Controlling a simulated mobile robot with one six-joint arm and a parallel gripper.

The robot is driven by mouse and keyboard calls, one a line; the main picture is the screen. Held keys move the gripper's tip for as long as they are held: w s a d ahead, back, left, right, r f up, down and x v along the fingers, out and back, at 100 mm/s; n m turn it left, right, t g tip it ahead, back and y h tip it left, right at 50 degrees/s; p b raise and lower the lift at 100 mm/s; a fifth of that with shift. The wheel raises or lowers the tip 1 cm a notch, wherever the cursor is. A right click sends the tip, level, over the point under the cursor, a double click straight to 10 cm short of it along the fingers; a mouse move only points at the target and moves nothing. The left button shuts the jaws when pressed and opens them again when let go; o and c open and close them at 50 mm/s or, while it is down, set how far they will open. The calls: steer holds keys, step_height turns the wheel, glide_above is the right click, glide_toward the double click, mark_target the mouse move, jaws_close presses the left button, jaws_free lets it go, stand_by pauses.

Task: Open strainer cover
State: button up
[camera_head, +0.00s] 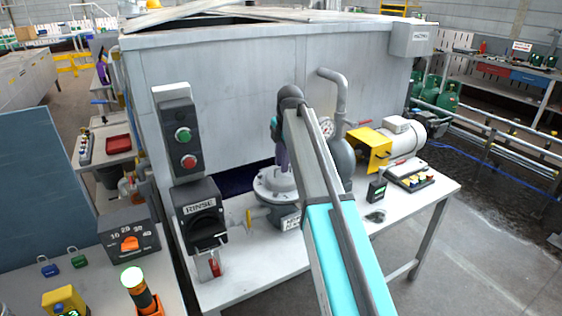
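The strainer appears to be the grey flanged metal body (283,214) on the white table, with a round cover (268,182) on top that looks seated and level. My arm reaches up from the bottom of the view and bends down over it. My gripper (282,163) is at the arm's far end, just above the cover. The gripper is small, dark and partly hidden by the arm, so I cannot tell whether its fingers are open or touching the cover.
A rinse switch box (204,222) and a button box (180,136) stand left of the strainer. A yellow-guarded motor (401,138) and pump stand right. A grey tank (250,75) rises behind. Bare table (245,268) lies in front.

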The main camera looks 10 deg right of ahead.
jaws_close()
steer(key=shift+s+d+f, duration=0.1)
stand_by(1.2)
steer(key=shift+a, duration=0.4)
steer(key=shift+d, duration=0.25)
